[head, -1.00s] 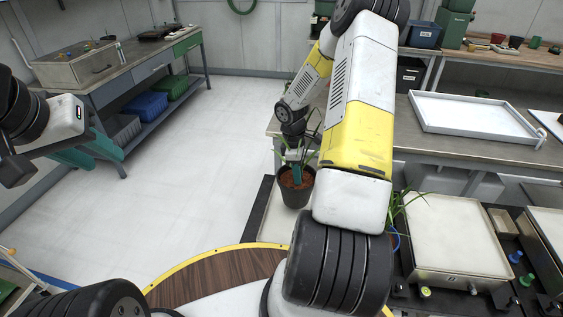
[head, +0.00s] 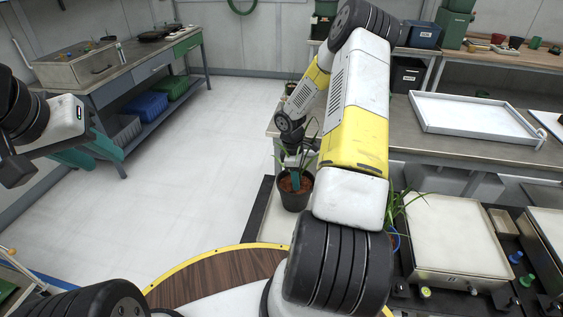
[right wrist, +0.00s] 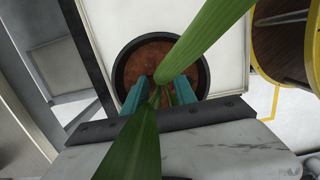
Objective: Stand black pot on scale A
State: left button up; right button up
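The black pot (head: 294,200) with brown soil and a green plant stands upright on a pale surface (head: 272,236), left of my right forearm. My right gripper (right wrist: 157,95) is low over the pot's soil, its teal fingers on either side of the stems, with gaps still showing. The pot's dark rim (right wrist: 119,70) shows around them in the right wrist view. A scale (head: 455,235) with a pale plate stands at the right; no letter is legible. A second one (head: 548,228) is cut off at the right edge. My left gripper (head: 88,152) is open and empty at the far left.
Another plant (head: 402,203) stands left of the nearer scale, its pot mostly hidden by my right arm. A white tray (head: 475,130) lies on the bench behind. Knobs and small coloured items sit between the scales. The nearer scale's plate is bare.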

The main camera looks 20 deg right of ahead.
jog(key=shift+o, duration=1)
jog(key=r, duration=0.4)
jog(key=a+r, duration=0.1)
jog(key=r, duration=0.7)
jog(key=shift+w+a+r, duration=0.15)
jog(key=shift+w, duration=0.2)
notch_tip(320, 180, up, 8)
jog(key=m+t, duration=0.1)
jog(key=m, duration=0.1)
send_over(288, 190)
jog(key=s+a+r+m+t, duration=0.25)
jog(key=s+a+r, duration=0.3)
jog(key=r, duration=0.45)
jog(key=s+a+r+m+t+y, duration=0.1)
jog(key=s+a+r+m, duration=0.2)
jog(key=s, duration=0.4)
jog(key=s+a+r+m+t+y, duration=0.2)
jog(key=s+a+r+m, duration=0.1)
jog(key=s, duration=0.5)
notch_tip(288, 190, up, 3)
jog(key=shift+s+a+f+m, duration=0.1)
jog(key=shift+s+a+m, duration=0.2)
jog(key=shift+a, duration=0.55)
